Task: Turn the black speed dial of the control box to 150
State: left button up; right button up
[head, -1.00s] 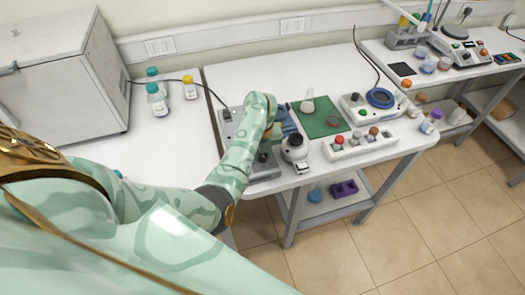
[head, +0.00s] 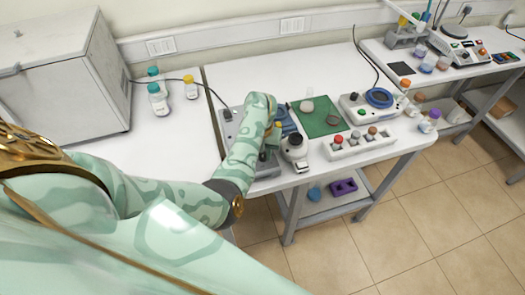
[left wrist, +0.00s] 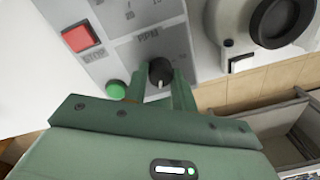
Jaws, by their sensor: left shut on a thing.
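The grey control box (head: 229,130) stands on the left part of the bench in the head view, largely covered by my left arm. In the left wrist view its panel (left wrist: 195,40) shows a red STOP button (left wrist: 81,38), a green button (left wrist: 116,90) and the black speed dial (left wrist: 161,71) under the label RPM. A light pointer mark on the dial points toward the bottom of the picture. The scale numbers are too small to read. My left gripper (left wrist: 161,84) is shut on the dial, one finger on each side. My right gripper is out of view.
A dark-capped device (head: 294,148) stands right beside the box; its black ring (left wrist: 284,20) shows in the left wrist view. A green mat (head: 322,122) and a white rack (head: 361,143) lie further right. Bottles (head: 157,98) stand on the left bench.

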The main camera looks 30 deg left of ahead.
pick_arm(q)
jog(key=shift+w+r, duration=0.1)
jog(key=o, duration=1)
jog(key=r+p, duration=0.1)
jog(key=r, duration=0.4)
jog(key=r+p, duration=0.2)
jog(key=r, duration=0.4)
jog(key=r+p, duration=0.2)
jog(key=r, duration=0.3)
jog(key=shift+a+r, duration=0.15)
jog(key=shift+a, duration=0.15)
